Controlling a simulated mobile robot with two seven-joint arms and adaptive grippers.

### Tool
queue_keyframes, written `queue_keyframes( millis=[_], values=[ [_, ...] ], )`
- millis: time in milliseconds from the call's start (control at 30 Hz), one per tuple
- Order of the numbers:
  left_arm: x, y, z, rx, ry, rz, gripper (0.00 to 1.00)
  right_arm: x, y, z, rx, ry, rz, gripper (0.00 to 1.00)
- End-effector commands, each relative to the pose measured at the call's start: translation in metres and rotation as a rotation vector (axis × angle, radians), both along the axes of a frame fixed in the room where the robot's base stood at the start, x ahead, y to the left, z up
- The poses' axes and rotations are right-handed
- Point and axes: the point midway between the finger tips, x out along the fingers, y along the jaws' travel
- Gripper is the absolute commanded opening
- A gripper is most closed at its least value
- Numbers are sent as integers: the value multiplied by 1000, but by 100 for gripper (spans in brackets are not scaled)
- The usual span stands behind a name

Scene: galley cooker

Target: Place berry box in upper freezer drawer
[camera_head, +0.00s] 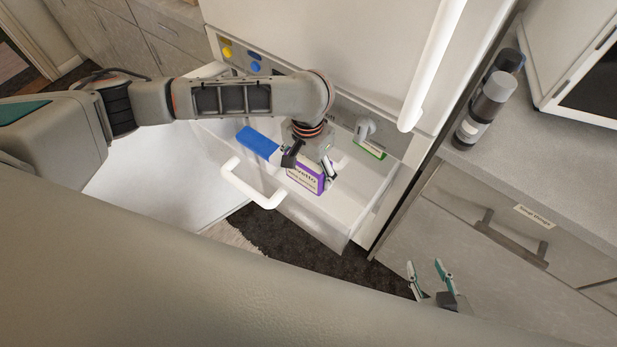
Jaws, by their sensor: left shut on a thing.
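My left gripper (309,164) is over the open freezer drawer (345,222), pointing down. It is shut on a purple and cream box (305,178), whose label is partly hidden; I cannot read whether it is the berry box. The box is tilted, within the drawer's outline; I cannot tell if it touches the drawer floor. The white drawer is pulled out, with a curved white handle (256,190) at its front. A blue box (258,143) lies in the drawer to the left of the gripper. My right gripper (425,265) is open and empty, low at right.
A green-edged item (370,149) shows at the drawer's back right. The white fridge door (330,40) is above, with a long handle (432,65). Dark and grey bottles (484,107) stand on the right counter (540,165). A dark mat (285,240) lies on the floor.

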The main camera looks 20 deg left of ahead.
Motion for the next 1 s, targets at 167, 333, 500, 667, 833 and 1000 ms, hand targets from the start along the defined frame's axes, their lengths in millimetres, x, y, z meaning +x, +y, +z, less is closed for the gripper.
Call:
queue_keyframes(
  millis=[167,333,500,667,833,1000],
  values=[
    [-3,-1,-39,-1,11,1,46,-5,-2,-21,-15,16,4,40],
    [-1,-1,-43,-1,3,0,46,1,-3,-13,-19,1,3,40],
    [-1,0,-41,-1,1,0,46,1,-3,-12,-18,-1,4,40],
    [-1,0,-44,0,3,0,89,0,-3,-12,-17,2,3,40],
    [-1,0,-44,0,4,0,93,-2,-3,-14,-16,8,4,40],
    [-1,0,-44,0,3,0,93,-3,-2,-15,-16,9,4,40]
  ],
)
